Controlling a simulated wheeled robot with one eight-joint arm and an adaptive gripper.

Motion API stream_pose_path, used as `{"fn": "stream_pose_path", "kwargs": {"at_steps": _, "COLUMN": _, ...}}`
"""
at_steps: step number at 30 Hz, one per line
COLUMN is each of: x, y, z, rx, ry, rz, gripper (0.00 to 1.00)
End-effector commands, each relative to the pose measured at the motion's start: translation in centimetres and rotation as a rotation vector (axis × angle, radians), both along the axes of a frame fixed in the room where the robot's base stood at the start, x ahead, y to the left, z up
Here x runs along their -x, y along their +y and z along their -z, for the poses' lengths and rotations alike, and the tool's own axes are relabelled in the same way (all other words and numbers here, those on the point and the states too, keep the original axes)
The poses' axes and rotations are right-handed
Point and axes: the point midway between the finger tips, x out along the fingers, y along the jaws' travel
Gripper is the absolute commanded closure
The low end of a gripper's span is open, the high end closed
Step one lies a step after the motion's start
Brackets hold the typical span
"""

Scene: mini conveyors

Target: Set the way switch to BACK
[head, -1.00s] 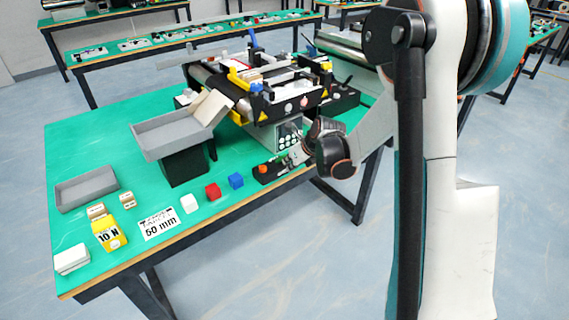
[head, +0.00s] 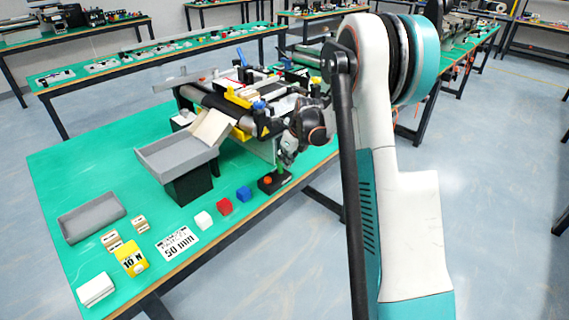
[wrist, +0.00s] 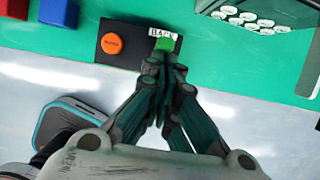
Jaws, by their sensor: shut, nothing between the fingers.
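The way switch is a small black box (head: 272,184) at the front edge of the green table. It also shows in the wrist view (wrist: 130,55), with a round orange button (wrist: 111,43), a white label reading BACK (wrist: 161,33) and a green part (wrist: 166,43), seemingly its lever, beside the label. My gripper (wrist: 165,62) is shut and empty, its fingertips right at the green part and overlapping it in the wrist view. I cannot tell whether they touch. In the head view my gripper (head: 286,158) is just above the box.
Blue (head: 244,194), red (head: 224,206) and white (head: 203,220) cubes lie left of the switch. A grey tray on a black stand (head: 180,155) and the mini conveyor (head: 235,110) stand behind.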

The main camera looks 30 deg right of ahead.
Motion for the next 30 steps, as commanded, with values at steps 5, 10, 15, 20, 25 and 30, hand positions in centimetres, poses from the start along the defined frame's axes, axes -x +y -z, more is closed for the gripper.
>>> {"fn": "stream_pose_path", "kwargs": {"at_steps": 5, "x": 0.1, "y": 0.0, "z": 0.1, "rx": 0.000, "ry": 0.000, "rz": 0.000, "gripper": 1.00}}
{"fn": "stream_pose_path", "kwargs": {"at_steps": 10, "x": 0.1, "y": 0.0, "z": -0.3, "rx": 0.000, "ry": -0.001, "rz": 0.000, "gripper": 1.00}}
{"fn": "stream_pose_path", "kwargs": {"at_steps": 15, "x": 0.1, "y": 0.0, "z": -1.1, "rx": 0.000, "ry": -0.001, "rz": 0.000, "gripper": 1.00}}
{"fn": "stream_pose_path", "kwargs": {"at_steps": 20, "x": 0.1, "y": 0.0, "z": -1.6, "rx": 0.000, "ry": -0.001, "rz": 0.000, "gripper": 1.00}}
{"fn": "stream_pose_path", "kwargs": {"at_steps": 25, "x": 0.1, "y": 0.0, "z": -1.6, "rx": 0.000, "ry": -0.001, "rz": 0.000, "gripper": 1.00}}
{"fn": "stream_pose_path", "kwargs": {"at_steps": 30, "x": 0.1, "y": -0.1, "z": -1.6, "rx": 0.000, "ry": -0.001, "rz": 0.000, "gripper": 1.00}}
